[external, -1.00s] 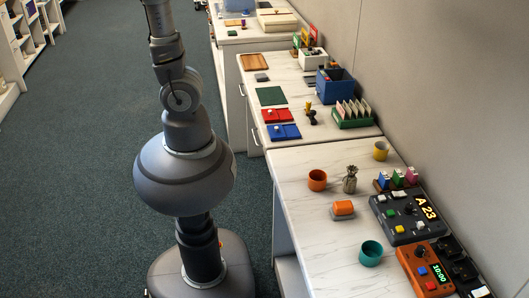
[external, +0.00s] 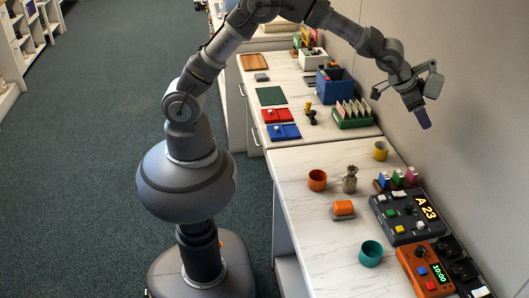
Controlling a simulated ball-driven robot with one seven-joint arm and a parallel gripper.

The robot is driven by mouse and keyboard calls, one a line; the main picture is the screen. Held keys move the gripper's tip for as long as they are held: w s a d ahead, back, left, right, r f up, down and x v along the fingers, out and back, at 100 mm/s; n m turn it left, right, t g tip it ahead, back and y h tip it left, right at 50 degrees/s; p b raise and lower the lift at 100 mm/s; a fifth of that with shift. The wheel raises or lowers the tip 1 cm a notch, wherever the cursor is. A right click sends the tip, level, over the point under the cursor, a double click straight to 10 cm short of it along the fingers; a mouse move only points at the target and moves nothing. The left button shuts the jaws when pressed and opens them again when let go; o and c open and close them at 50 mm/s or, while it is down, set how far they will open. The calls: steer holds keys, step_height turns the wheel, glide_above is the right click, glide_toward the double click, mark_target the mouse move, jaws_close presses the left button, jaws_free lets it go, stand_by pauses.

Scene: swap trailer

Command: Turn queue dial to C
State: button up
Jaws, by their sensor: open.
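The queue machine (external: 400,237) is a dark grey box with a lit display reading A 23 (external: 426,207). It lies at the right of the near counter and carries several coloured buttons. A small dark round knob (external: 409,209) shows beside the display; its pointer and any letters are too small to read, so I cannot tell its setting. My gripper (external: 424,121) is open, hanging in the air above the machine and near the wall, pointing down. It is apart from the machine and holds nothing that I can see.
An orange device (external: 412,268) with a green clock display stands in front of the machine. Small coloured clips (external: 397,178) stand behind it, with a yellow cup (external: 381,151) beyond. An orange cup (external: 317,180), a teal cup (external: 370,254) and a small sack (external: 350,180) stand leftward. The wall is close on the right.

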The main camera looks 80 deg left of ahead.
mark_target(409, 205)
steer(key=d+f+g+b, duration=0.1)
steer(key=d+f, duration=0.1)
steer(key=f, duration=0.7)
steer(key=d+f+g+b, duration=0.1)
steer(key=d+f, duration=0.2)
steer(key=f, duration=0.6)
steer(key=d+f+m+g+b, duration=0.1)
steer(key=d+f, duration=0.1)
steer(key=f, duration=0.7)
steer(key=shift+s+d, duration=0.4)
steer(key=shift+c, duration=0.5)
jaws_close()
